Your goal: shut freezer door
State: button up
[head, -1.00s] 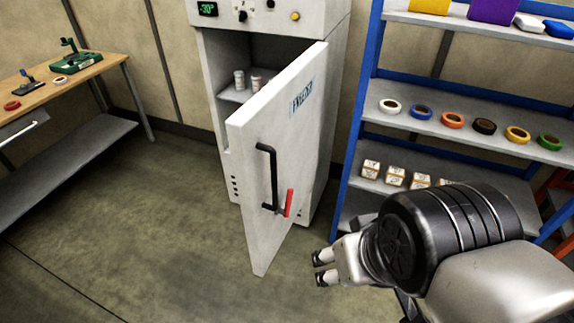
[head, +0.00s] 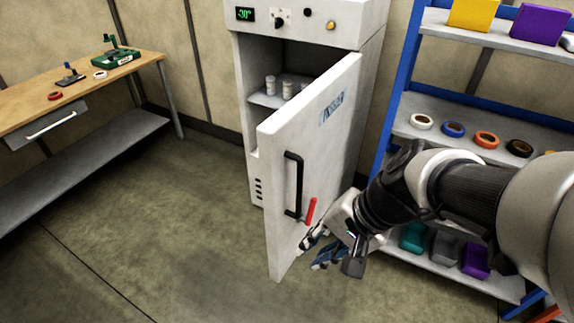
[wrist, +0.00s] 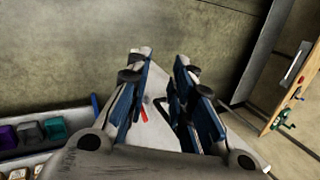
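The white freezer (head: 375,25) stands at the back centre with a green -30° display. Its door (head: 330,150) stands wide open, swung out towards me. The outer face carries a black bar handle (head: 291,185) and a red lever (head: 311,212). My gripper (head: 316,250) is open and empty beside the lower outer face, below and right of the lever. I cannot tell whether it touches the door. In the wrist view the open fingers (wrist: 162,78) show the red lever (wrist: 144,107) and part of the black handle (wrist: 183,122) between them.
Small white jars (head: 270,85) stand on the freezer's inner shelf. A blue-framed rack (head: 395,95) with tape rolls and bins is close to the right, behind my arm. A workbench (head: 140,70) is at the left. The floor (head: 190,210) left of the door is clear.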

jog(key=w+f+m, duration=0.1)
jog(key=w+f+m+y, duration=0.1)
jog(key=w+m, duration=0.1)
jog(key=w+a+f+m, duration=0.1)
jog(key=w+f, duration=0.1)
jog(key=shift+w+y, duration=0.15)
jog(key=shift+y, duration=0.25)
jog(key=shift+c, duration=1.2)
jog(key=w+f+m, duration=0.3)
jog(key=w+f+m+y, duration=0.1)
jog(key=w+f+m, duration=0.1)
jog(key=shift+d+t+p, duration=0.3)
jog(key=shift+d+p, duration=0.1)
grip_shut()
jog(key=m+t+b, duration=0.2)
jog(key=m, duration=0.7)
send_near(277, 239)
jog(key=shift+x, duration=2.4)
jog(key=shift+d+f, duration=0.1)
